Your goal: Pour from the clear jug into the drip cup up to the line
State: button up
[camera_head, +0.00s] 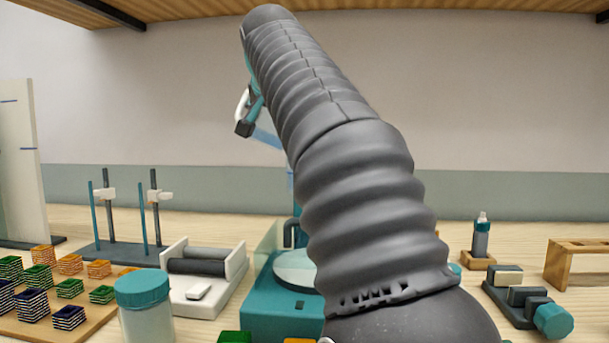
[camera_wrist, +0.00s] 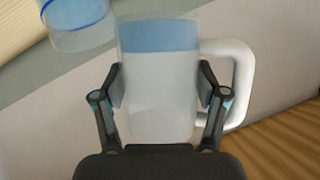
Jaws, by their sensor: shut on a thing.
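My gripper (camera_wrist: 160,88) is shut on the clear jug (camera_wrist: 158,95), one finger on each side of its body. The jug has a white handle (camera_wrist: 238,85) on the right in the wrist view. A blue band of liquid shows at the picture-top end of the jug, which is tilted against the wall stripe. A clear cup (camera_wrist: 82,38), likely the drip cup, shows at the upper left with a blue ring and pale blue inside; the frame cuts it off. In the head view my arm hides most of the jug; its white handle (camera_head: 242,104) shows.
A teal device with a round pale plate (camera_head: 293,270) stands below my arm. A teal-lidded jar (camera_head: 143,305), a white tray (camera_head: 205,285), rod stands (camera_head: 125,250) and small striped blocks (camera_head: 70,289) are at left. A bottle (camera_head: 481,238) and wooden rack (camera_head: 578,262) are at right.

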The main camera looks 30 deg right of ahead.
jog(key=shift+s+d+n+h, duration=0.1)
jog(key=shift+d+n+h, duration=0.1)
jog(key=shift+n+h, duration=0.4)
jog(key=a+f+v, duration=0.1)
jog(key=v, duration=0.9)
jog(key=shift+s+a+f, duration=0.25)
jog(key=shift+s+f, duration=0.05)
jog(key=shift+f, duration=0.05)
